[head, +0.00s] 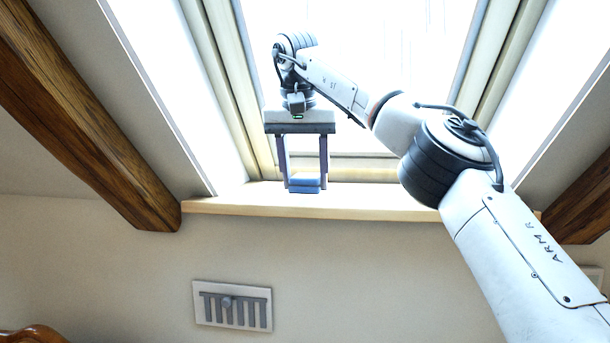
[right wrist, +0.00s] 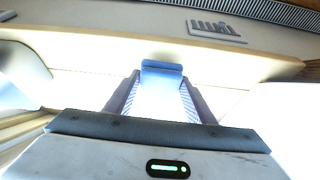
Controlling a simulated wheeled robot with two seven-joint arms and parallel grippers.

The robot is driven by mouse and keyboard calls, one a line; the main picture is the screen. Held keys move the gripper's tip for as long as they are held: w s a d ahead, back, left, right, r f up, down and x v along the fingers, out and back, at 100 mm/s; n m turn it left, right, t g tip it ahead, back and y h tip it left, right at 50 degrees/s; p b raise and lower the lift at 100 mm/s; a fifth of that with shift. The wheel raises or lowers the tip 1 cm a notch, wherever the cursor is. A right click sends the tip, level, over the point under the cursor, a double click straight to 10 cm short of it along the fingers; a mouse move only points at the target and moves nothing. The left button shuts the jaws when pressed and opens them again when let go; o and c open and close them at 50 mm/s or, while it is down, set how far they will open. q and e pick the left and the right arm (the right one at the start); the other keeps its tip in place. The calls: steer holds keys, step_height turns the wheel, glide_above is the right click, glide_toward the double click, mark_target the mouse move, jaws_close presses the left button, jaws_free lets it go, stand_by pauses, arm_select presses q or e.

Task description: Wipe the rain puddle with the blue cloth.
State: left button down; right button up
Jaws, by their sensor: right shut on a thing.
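My right gripper (head: 305,183) points down over the window sill (head: 390,197), with its two fingers shut on the blue cloth (head: 304,184). The cloth is a small folded block between the fingertips, at or just above the sill's surface; I cannot tell if it touches. In the right wrist view the cloth (right wrist: 162,68) shows between the ends of the two fingers, over the pale sill (right wrist: 105,65). No puddle can be made out on the bright sill. My left gripper is not in view.
A bright skylight window (head: 370,60) with a pale frame rises behind the sill. Dark wooden beams (head: 85,115) slope down at the left and right. A wall vent (head: 232,306) is below the sill. The sill right of the gripper looks bare.

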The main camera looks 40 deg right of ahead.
mark_target(304, 205)
steer(key=shift+f+b, duration=0.55)
steer(key=shift+f, duration=0.4)
steer(key=shift+r+p, duration=0.25)
steer(key=shift+p, duration=0.25)
steer(key=shift+s+a+f+b, duration=0.2)
steer(key=shift+f+b, duration=0.05)
steer(key=shift+b, duration=0.1)
steer(key=shift+s+a+b, duration=0.2)
steer(key=shift+a+b, duration=0.1)
steer(key=shift+b, duration=0.05)
steer(key=shift+s+a+b, duration=0.7)
steer(key=shift+s+a, duration=0.2)
steer(key=shift+a, duration=0.15)
